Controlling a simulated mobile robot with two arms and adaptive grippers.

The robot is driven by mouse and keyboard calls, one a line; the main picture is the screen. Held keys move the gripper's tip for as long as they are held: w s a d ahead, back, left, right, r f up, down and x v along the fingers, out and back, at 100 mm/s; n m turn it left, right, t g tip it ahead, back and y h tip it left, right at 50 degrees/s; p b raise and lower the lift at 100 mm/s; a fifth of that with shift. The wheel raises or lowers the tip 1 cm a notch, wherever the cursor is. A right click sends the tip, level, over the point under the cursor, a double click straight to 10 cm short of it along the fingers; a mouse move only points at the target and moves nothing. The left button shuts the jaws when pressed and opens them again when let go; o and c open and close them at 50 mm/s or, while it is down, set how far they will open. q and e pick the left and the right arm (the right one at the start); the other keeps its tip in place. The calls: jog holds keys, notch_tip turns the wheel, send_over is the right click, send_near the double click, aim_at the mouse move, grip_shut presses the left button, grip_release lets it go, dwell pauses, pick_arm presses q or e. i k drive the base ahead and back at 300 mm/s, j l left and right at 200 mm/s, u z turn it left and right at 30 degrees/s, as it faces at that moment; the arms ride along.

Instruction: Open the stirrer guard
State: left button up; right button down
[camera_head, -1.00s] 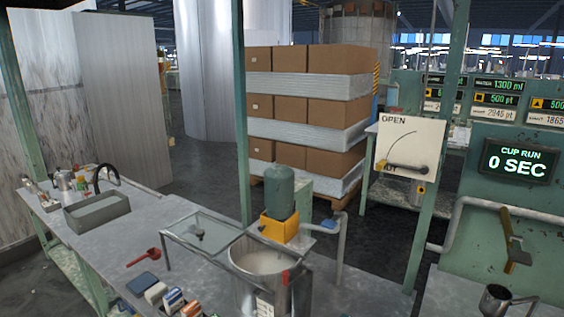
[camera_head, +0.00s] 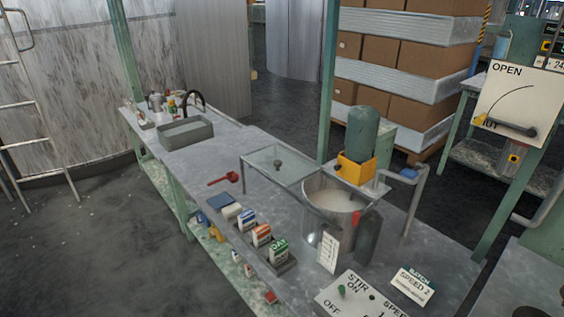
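The stirrer guard (camera_head: 283,163) looks like a clear pane in a thin metal frame with a dark knob (camera_head: 278,165). It lies roughly level, to the left of the steel vat (camera_head: 318,222), and its frame runs on to the vat's rim. The vat's top shows pale contents. The stirrer motor, a green cylinder (camera_head: 362,133) on a yellow block (camera_head: 355,170), stands behind the vat. A panel (camera_head: 345,306) marked STIR ON, OFF and SPEED is at the bottom. Neither of my grippers is in view.
A grey bench (camera_head: 225,155) holds a sink-like tray (camera_head: 186,133), a red scoop (camera_head: 222,180) and several small cartons (camera_head: 262,235). A card (camera_head: 412,286) reads SPEED 2. A green post (camera_head: 329,80) rises behind the bench. Open floor (camera_head: 105,235) lies at the left.

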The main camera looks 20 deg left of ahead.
aim_at(351, 169)
jog(key=i+j+z, duration=0.15)
jog(key=j+z, duration=0.3)
jog(key=i+j+z, duration=0.1)
jog(key=j+z, duration=0.3)
